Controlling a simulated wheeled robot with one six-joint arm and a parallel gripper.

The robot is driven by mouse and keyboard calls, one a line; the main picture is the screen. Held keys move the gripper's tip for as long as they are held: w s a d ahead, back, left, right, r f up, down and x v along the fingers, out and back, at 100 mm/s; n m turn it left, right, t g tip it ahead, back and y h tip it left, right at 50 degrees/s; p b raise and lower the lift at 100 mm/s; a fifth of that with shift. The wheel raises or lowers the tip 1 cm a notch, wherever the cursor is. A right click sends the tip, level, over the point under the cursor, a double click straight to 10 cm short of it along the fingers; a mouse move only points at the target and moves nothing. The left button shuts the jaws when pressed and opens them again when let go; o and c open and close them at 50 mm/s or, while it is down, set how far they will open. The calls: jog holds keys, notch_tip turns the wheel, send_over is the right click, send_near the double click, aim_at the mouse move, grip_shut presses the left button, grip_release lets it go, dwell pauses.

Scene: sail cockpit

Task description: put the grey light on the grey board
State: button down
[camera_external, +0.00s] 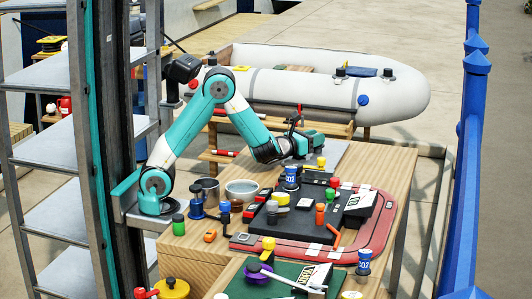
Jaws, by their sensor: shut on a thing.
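My gripper (312,151) is at the end of the teal and white arm, low over the far part of the wooden table. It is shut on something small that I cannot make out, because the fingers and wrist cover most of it. I cannot pick out the grey light for certain. A grey flat board (336,150) lies at the far end of the table, beside and beneath my gripper. Whether the gripper or its load touches the board is not clear.
A black board (298,222) with several coloured pieces lies on a red mat (375,228). Metal bowls (241,190) are at left. A green board (258,287) is in front. An inflatable boat (310,88) lies behind.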

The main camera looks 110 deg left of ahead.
jog(key=shift+s+f+b, duration=0.1)
jog(key=shift+f+b, duration=0.35)
jog(key=shift+f, duration=0.25)
jog(key=c, duration=0.8)
grip_release()
jog(key=shift+f, duration=0.15)
jog(key=shift+r, duration=0.25)
jog(key=shift+r+p, duration=0.5)
jog(key=shift+p, duration=0.05)
jog(key=b+v, duration=0.2)
jog(key=v, duration=0.1)
jog(key=shift+d+f, duration=0.2)
jog(key=shift+f, duration=0.15)
notch_tip(320, 180, up, 8)
jog(key=p, duration=0.6)
jog(key=shift+a, duration=0.2)
